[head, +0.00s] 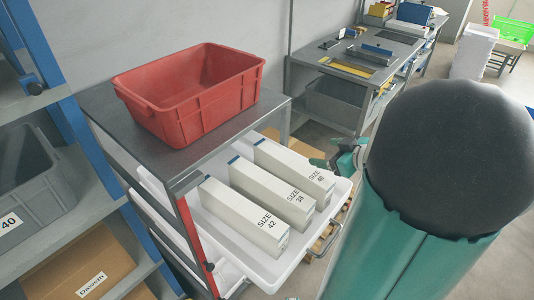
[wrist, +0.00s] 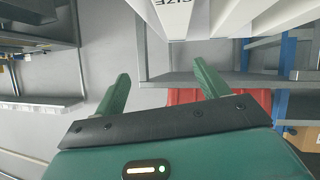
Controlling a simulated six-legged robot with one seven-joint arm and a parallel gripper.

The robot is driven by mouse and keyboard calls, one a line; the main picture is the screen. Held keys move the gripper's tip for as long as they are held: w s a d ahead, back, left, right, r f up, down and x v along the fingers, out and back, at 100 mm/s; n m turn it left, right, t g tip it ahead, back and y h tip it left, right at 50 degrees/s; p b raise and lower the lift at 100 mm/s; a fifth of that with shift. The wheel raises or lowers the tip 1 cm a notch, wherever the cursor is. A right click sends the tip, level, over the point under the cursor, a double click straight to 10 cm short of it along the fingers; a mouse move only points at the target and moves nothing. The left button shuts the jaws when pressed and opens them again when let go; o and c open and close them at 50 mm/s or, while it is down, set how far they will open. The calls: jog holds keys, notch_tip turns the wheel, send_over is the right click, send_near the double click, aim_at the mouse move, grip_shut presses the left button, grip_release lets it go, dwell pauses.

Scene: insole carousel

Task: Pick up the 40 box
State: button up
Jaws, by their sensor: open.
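Three long white boxes lie side by side in a pulled-out white tray (head: 343,192) in the head view. The rightmost box (head: 293,172), which appears to read SIZE 40, is closest to my gripper. The 38 box (head: 270,191) is in the middle and the 42 box (head: 243,214) on the left. My gripper (head: 335,160) is just right of the 40 box's labelled end, partly hidden by my arm. In the wrist view my gripper (wrist: 160,76) is open, with nothing between its green fingers. A white box end (wrist: 178,18) with SIZE on it shows beyond the fingertips; its number is cut off.
A red bin (head: 190,92) stands on the grey cart top (head: 110,105) behind the tray. A blue-posted shelf at left holds a grey bin (head: 32,180) marked 40 and a cardboard box (head: 80,262). A workbench (head: 375,62) stands at the back.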

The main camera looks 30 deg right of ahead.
jog(key=s+f+y, duration=0.2)
jog(key=s, duration=0.1)
jog(key=shift+s+f+g, duration=0.2)
jog(key=shift+f+g, duration=0.1)
jog(key=shift+a+f, duration=0.2)
jog(key=shift+a, duration=0.05)
send_near(297, 165)
jog(key=x, duration=0.4)
jog(key=shift+w+a+f, duration=0.2)
jog(key=shift+d+x, duration=0.1)
jog(key=shift+x, duration=1.25)
jog(key=shift+d+x, duration=0.15)
jog(key=shift+x, duration=1.25)
jog(key=c, duration=1.5)
jog(key=shift+r, duration=0.1)
